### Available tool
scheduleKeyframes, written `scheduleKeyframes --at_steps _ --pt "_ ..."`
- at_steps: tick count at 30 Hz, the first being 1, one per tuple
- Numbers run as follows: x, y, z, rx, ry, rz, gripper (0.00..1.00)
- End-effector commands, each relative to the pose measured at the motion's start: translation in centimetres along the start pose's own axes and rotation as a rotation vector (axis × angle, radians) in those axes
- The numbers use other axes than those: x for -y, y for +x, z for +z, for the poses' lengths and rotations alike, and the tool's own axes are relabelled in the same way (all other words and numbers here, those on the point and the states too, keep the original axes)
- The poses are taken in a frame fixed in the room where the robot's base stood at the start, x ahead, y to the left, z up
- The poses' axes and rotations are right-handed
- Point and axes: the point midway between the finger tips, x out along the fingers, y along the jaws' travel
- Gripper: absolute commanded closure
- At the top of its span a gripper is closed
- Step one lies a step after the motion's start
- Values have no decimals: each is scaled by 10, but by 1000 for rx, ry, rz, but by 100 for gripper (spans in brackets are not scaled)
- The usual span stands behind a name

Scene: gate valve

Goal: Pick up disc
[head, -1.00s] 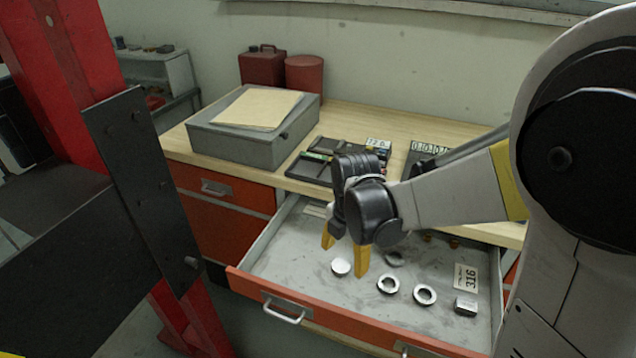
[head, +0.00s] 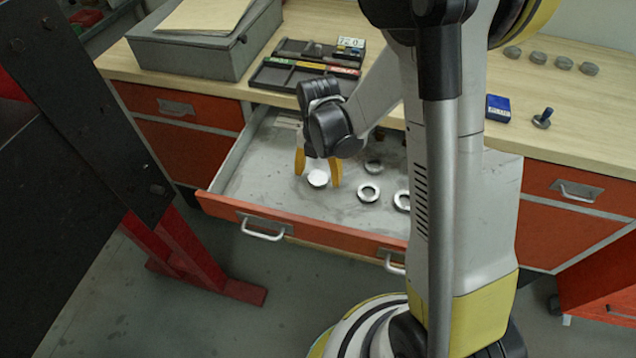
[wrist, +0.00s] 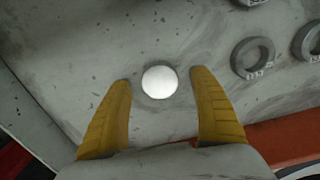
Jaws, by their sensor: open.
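A shiny round disc (head: 318,178) lies on the grey floor of the open drawer (head: 262,180), near its front left part. It also shows in the wrist view (wrist: 160,82) as a bright solid circle. My gripper (head: 318,172) points down over the drawer with its yellow fingers apart. In the wrist view the open fingers (wrist: 160,84) stand to the left and right of the disc, with clear gaps on both sides. Neither finger touches it there. How high the fingertips are above the drawer floor is hard to tell.
Metal rings (head: 368,192) lie to the right of the disc in the drawer. The orange drawer front (head: 300,228) is close by. A black tray (head: 290,75) and a grey box (head: 205,45) stand on the bench. My arm hides the drawer's right part.

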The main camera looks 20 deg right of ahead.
Motion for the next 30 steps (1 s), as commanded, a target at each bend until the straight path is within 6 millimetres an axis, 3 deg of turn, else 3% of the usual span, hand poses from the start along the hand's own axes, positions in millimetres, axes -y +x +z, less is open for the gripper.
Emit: scheduleKeyframes --at_steps 3,9,16,25,30 --pt "0 15 0 0 -1 0 28" --pt "0 13 -1 0 -1 0 28" --pt "0 13 -1 0 -1 0 96" --pt "0 11 -1 0 -1 0 97" --pt "0 -5 -1 0 -1 0 97"
